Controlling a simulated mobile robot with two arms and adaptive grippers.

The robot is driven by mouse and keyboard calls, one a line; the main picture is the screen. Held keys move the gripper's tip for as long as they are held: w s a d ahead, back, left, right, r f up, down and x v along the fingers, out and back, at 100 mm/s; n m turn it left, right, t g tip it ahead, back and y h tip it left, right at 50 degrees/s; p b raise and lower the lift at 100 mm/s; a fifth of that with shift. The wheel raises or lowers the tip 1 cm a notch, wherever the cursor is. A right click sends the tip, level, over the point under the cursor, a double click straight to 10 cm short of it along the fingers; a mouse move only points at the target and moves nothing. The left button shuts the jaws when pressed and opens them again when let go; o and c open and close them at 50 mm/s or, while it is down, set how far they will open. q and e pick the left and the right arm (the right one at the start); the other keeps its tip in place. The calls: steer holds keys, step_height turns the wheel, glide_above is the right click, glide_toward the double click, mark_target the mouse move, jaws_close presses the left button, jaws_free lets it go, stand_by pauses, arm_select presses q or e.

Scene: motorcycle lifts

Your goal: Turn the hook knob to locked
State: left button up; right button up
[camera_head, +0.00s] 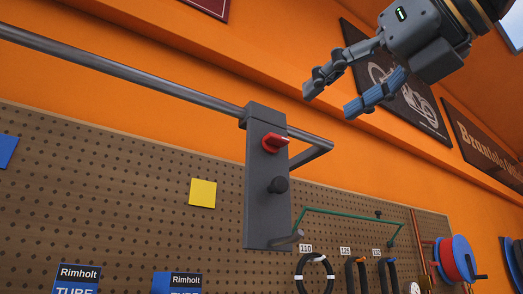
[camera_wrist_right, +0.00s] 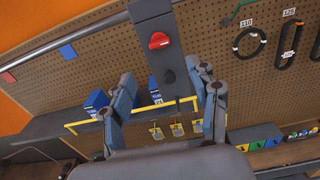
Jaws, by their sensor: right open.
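A grey upright plate (camera_head: 259,210) hangs from a metal rail in the head view. A red knob (camera_head: 274,142) is on its upper part, with its grip lying roughly sideways. A dark round knob (camera_head: 278,185) sits below it. I cannot read any lock marking. A short peg (camera_head: 287,239) sticks out at the plate's foot. My right gripper (camera_head: 328,99) is open and empty, above and right of the plate in the picture, apart from it. In the right wrist view, the red knob (camera_wrist_right: 159,41) shows beyond the open fingers (camera_wrist_right: 163,78). My left gripper is not in view.
The metal rail (camera_head: 130,76) crosses the upper left. A pegboard (camera_head: 130,170) covers the wall behind, with a yellow note (camera_head: 203,193), black rings (camera_head: 315,275) and a green bar (camera_head: 345,217). In the wrist view, a yellow rail (camera_wrist_right: 85,125) with tools hangs lower down.

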mark_target(275, 141)
steer(key=p+x, duration=0.2)
steer(key=x, duration=0.2)
steer(key=p+x, duration=0.1)
steer(key=x, duration=0.3)
steer(key=p+x, duration=0.2)
steer(key=x, duration=0.1)
steer(key=shift+w+a+r+p, duration=0.3)
steer(key=shift+a, duration=0.05)
steer(key=shift+w, duration=0.1)
steer(key=shift+c, duration=1.1)
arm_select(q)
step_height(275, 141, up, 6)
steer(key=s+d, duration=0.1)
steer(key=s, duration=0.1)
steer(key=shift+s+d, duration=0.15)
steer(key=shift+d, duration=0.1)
arm_select(e)
steer(key=c, duration=0.9)
